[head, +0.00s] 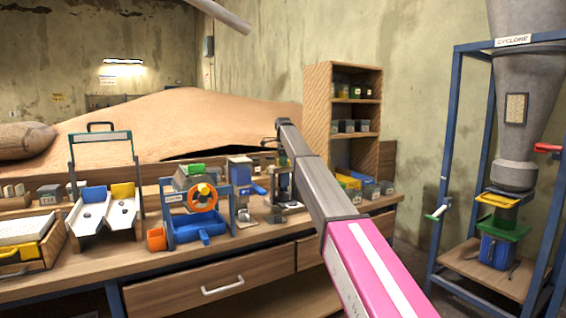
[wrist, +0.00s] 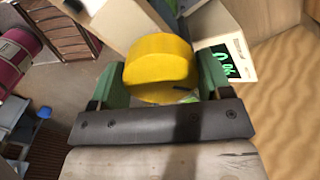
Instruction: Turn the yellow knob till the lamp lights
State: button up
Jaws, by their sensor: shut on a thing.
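The yellow knob (wrist: 160,62) is a thick round piece in the middle of the wrist view. My gripper (wrist: 161,76) has its two green fingers on either side of the knob and is shut on it. In the head view, my arm reaches over the bench and the knob cannot be made out there. I cannot make out the task's lamp in either view.
The wooden bench (head: 250,262) carries a blue-framed device with a yellow-orange wheel (head: 203,197), a double chute (head: 104,215) and small bins (head: 354,180). A shelf (head: 318,100) stands behind. A cyclone in a blue frame (head: 446,150) stands at right.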

jog(key=shift+r, duration=0.1)
jog(key=o, duration=0.9)
notch_tip(320, 180, up, 11)
jog(key=shift+f, duration=0.15)
dwell(0.4)
